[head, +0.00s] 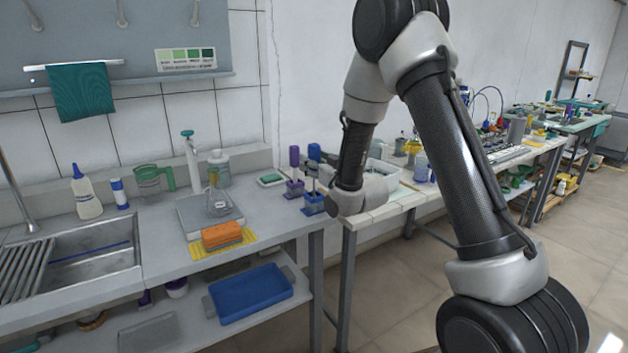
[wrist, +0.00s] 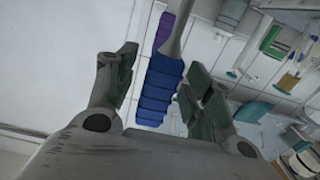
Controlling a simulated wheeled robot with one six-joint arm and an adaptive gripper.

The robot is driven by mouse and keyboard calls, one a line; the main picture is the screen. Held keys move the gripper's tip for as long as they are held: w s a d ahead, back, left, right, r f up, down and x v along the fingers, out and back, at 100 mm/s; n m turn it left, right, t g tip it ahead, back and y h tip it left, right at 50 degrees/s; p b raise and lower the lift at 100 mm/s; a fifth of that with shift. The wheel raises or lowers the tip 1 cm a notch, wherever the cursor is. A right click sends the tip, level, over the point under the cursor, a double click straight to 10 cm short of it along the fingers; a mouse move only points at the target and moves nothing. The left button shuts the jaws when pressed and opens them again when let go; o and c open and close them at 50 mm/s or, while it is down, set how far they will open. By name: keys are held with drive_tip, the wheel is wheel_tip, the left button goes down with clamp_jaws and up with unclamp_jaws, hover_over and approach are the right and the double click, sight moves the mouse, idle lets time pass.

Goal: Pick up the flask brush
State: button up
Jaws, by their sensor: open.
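Two upright brush-like tools stand in small holders at the right end of the counter in the head view, one with a purple top (head: 294,157) and one with a blue top (head: 314,153). I cannot tell for sure which is the flask brush. In the wrist view a blue ribbed piece (wrist: 160,90) with a grey rod (wrist: 181,28) lies between the fingers of my gripper (wrist: 161,62), with a purple ribbed piece (wrist: 165,32) behind it. My gripper is open, with a gap at the left finger. In the head view my wrist hides much of the gripper.
A scale (head: 209,216) with a glass flask (head: 217,201) stands left of the tools, behind an orange sponge (head: 222,236). A green-topped pad (head: 271,180) lies close by. A white side table (head: 378,212) with a bin adjoins at right.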

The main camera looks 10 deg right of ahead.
drive_tip(key=shift+w+a, duration=0.1)
drive_tip(key=shift+w, duration=0.15)
drive_tip(key=c, duration=1.1)
drive_tip(key=shift+r, duration=0.1)
